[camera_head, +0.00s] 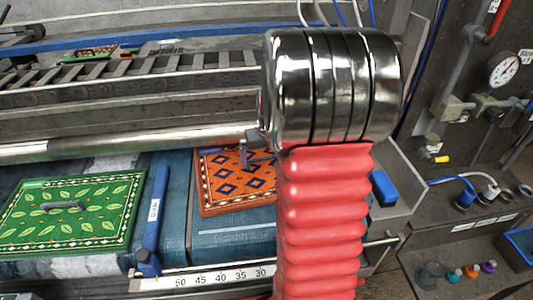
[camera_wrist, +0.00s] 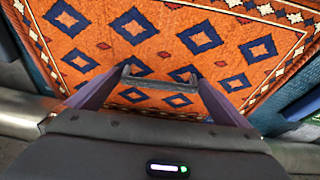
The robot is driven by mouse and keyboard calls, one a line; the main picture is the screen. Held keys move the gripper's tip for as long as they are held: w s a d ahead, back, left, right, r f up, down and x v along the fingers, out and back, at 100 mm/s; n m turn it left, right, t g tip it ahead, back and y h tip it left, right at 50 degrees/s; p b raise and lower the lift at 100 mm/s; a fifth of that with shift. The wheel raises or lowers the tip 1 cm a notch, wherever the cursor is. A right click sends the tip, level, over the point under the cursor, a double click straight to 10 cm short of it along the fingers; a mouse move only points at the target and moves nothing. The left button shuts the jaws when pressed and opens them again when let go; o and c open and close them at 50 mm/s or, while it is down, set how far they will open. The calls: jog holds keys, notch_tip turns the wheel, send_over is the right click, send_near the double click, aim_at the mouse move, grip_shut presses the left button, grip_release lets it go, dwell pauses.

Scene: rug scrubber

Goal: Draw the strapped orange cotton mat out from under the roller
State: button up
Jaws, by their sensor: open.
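The orange cotton mat (camera_head: 218,182) lies on the blue bed beside the shiny roller (camera_head: 120,143). It has blue diamonds and a patterned border. In the wrist view the mat (camera_wrist: 165,50) fills most of the picture. A grey strap (camera_wrist: 150,82) stands on it, between or just beyond my fingers. My gripper (camera_wrist: 160,88) is open over the mat; I cannot tell whether a finger touches the strap. In the head view my red-sleeved arm hides the mat's right part and most of my gripper.
A green leaf-patterned mat (camera_head: 75,215) with a grey strap lies to the left. A blue upright bar (camera_head: 154,212) stands between the two mats. A numbered scale (camera_head: 215,278) runs along the front edge. Gauge, pipes and small bottles stand at the right.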

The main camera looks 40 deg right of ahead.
jog(key=shift+c, duration=0.4)
jog(key=c, duration=1)
jog(key=shift+s+a, duration=0.1)
